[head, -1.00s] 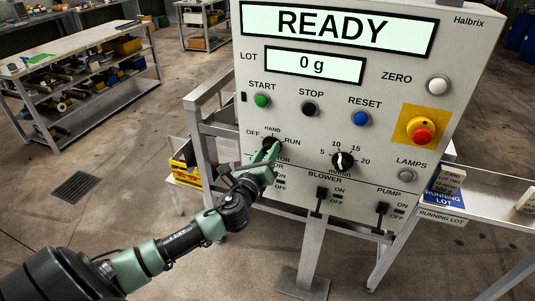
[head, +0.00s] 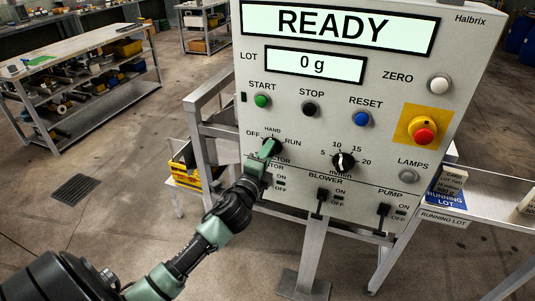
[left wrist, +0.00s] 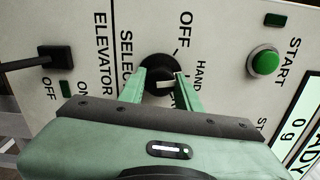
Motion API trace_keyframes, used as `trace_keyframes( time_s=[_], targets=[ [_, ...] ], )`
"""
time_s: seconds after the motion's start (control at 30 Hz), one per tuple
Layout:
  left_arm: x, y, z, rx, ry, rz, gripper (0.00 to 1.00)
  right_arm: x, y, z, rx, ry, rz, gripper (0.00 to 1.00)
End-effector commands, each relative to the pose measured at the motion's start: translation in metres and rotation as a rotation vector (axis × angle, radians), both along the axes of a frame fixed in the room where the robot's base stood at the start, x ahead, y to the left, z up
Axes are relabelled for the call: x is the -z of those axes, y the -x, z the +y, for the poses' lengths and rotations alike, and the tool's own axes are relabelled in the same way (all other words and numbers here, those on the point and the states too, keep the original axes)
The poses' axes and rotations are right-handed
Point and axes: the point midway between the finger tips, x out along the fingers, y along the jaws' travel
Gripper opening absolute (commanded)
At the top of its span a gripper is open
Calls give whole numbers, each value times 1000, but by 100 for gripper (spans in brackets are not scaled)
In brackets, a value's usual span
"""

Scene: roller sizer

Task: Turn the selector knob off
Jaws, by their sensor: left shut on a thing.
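The black selector knob (head: 270,144) sits on the left of the grey control panel, between the OFF label on its left and RUN on its right, with HAND above. My left gripper (head: 268,150) is on this knob and hides much of it. In the left wrist view the two green fingers (left wrist: 165,88) are shut on the knob (left wrist: 158,70), one on each side of its grip. The OFF label (left wrist: 186,32) is clear there, while the RUN label is covered by a finger. I cannot tell for sure where the knob points. My right gripper is not in view.
Close by are the green START button (head: 262,101), the black STOP button (head: 309,108), the m/min dial (head: 343,160) and the BLOWER switch (head: 322,193). A red emergency button (head: 423,136) is at the right. The ELEVATOR switch (left wrist: 60,58) shows in the wrist view.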

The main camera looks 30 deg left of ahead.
Motion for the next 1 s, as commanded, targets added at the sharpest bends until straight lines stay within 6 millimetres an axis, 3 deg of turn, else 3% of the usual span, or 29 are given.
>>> trace_keyframes(
  time_s=[0.6, 1.0],
  targets=[
    [1, 0, 0, -3, 561, -133, 0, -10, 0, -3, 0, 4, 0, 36],
    [2, 0, 0, -2, 811, -193, 0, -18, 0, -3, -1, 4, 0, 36]
  ],
)
